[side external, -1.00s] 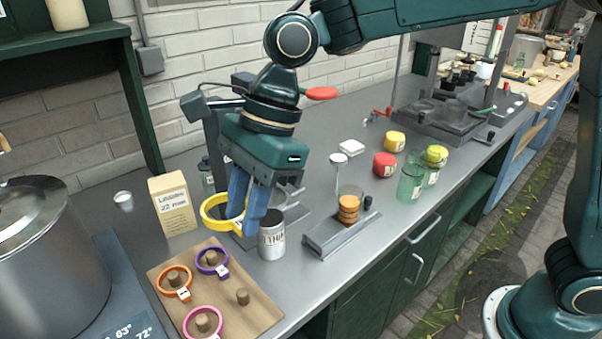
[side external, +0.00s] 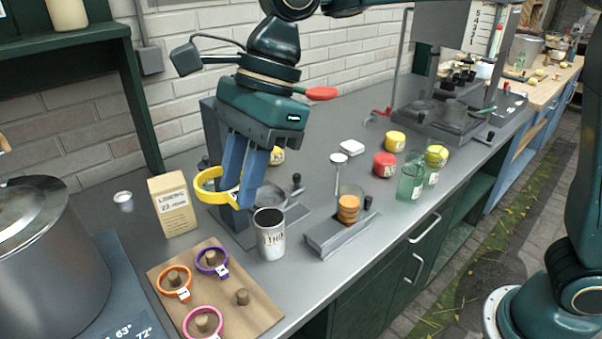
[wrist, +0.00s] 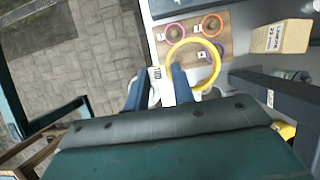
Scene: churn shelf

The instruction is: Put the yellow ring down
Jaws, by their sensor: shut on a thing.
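The yellow ring (side external: 208,193) is held in the air by my gripper (side external: 236,200), which is shut on one side of it. In the wrist view the yellow ring (wrist: 216,67) sticks out past my fingertips (wrist: 166,84). Below and in front is a wooden board (side external: 226,311) with several pegs. An orange ring (side external: 172,294), a purple ring (side external: 202,263) and a pink ring (side external: 189,318) each sit around a peg. One peg (side external: 243,296) at the board's right is bare.
An open metal can (side external: 270,238) stands just right of and below my gripper. A cream carton (side external: 173,205) stands left of the ring. A large steel pot (side external: 45,260) is at the far left. A grey holder (side external: 335,236) with stacked discs stands to the right.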

